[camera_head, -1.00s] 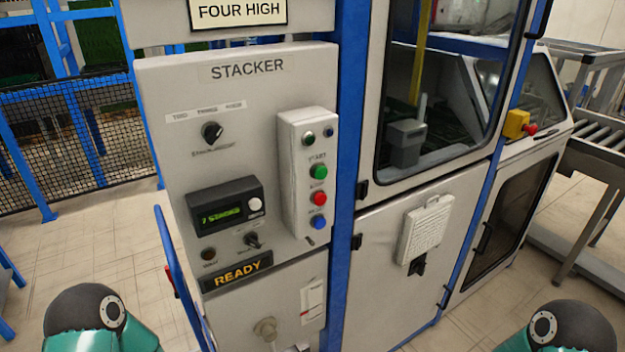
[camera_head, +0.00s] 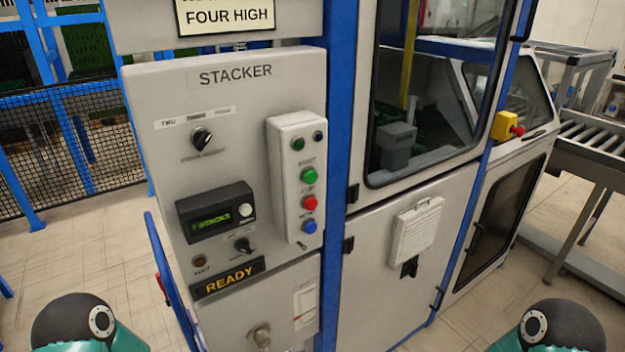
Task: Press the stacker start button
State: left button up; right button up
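The grey stacker control panel (camera_head: 232,105) stands upright in front of me, left of the middle of the view. On its right side is a raised button box (camera_head: 284,150). The box carries a green button (camera_head: 309,176) under a small label that appears to read START. Below it are a red button (camera_head: 310,202) and a blue button (camera_head: 309,227). A dark display (camera_head: 216,212) reads "7 STACKS", and a sign below reads READY (camera_head: 228,277). Neither gripper is in view; only parts of my arms show at the bottom corners, apart from the panel.
A selector knob (camera_head: 201,138) and a smaller switch (camera_head: 243,245) sit on the panel. A blue post (camera_head: 341,110) and a windowed cabinet door (camera_head: 375,260) stand to the right. A yellow box with a red button (camera_head: 507,127) is farther right. Floor is clear at left.

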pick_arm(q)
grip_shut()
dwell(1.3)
